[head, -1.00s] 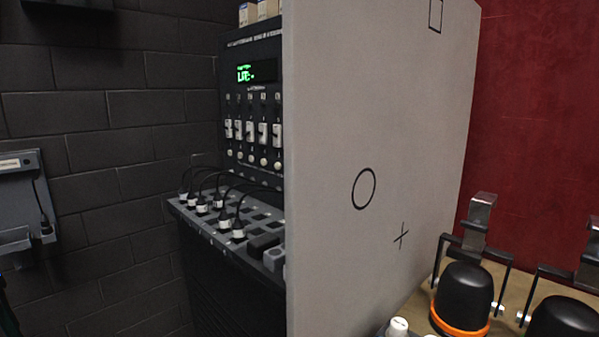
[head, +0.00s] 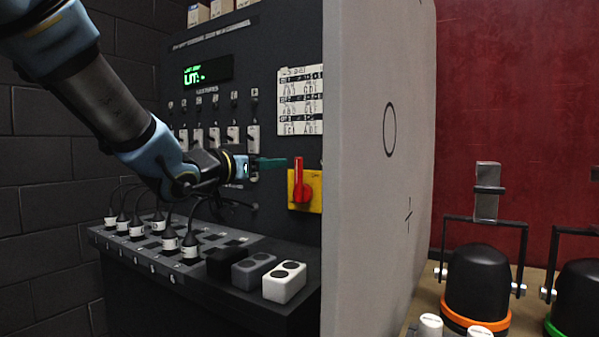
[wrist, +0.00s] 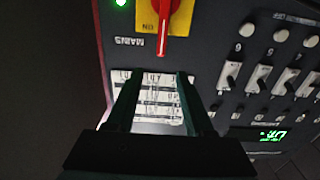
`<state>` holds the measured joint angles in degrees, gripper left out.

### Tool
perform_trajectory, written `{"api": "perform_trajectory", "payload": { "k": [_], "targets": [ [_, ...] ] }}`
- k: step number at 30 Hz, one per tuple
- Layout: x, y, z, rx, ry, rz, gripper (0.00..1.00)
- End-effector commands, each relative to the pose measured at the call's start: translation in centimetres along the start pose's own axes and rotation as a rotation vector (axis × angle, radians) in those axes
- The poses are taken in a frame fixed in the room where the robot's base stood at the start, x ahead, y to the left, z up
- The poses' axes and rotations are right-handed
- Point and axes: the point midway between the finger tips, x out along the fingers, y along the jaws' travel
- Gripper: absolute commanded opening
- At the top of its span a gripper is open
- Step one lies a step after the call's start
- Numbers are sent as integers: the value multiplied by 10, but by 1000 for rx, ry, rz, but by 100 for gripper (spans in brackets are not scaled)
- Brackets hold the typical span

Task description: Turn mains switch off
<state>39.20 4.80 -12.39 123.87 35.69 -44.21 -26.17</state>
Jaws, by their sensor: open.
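The mains switch is a red handle (head: 299,180) on a yellow plate (head: 313,197), low on the right of the dark panel beside the grey partition. Its handle stands upright. The wrist view, upside down, shows the red handle (wrist: 163,40), the yellow plate (wrist: 151,21) marked ON and the word MAINS beside it. A green lamp (wrist: 121,2) glows near it. My gripper (head: 280,162) reaches in from the left, its teal fingers just left of the switch and apart from it. In the wrist view my gripper (wrist: 157,80) is open and empty, with the written card between its fingers.
The grey partition (head: 375,170) stands close on the right of the switch. The written card (head: 300,100) is above it. White sliders (head: 215,138) are to the left. A ledge below holds plugs with cables (head: 170,238) and a white two-button box (head: 284,282).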

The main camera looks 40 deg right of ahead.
Motion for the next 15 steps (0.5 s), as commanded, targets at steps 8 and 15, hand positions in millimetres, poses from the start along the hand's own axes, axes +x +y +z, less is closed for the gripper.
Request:
{"api": "perform_trajectory", "payload": {
  "k": [8,15],
  "targets": [
    [44,0,-1,-3,-3,0,52],
    [85,-1,-1,-1,-4,-2,52]
  ]
}}
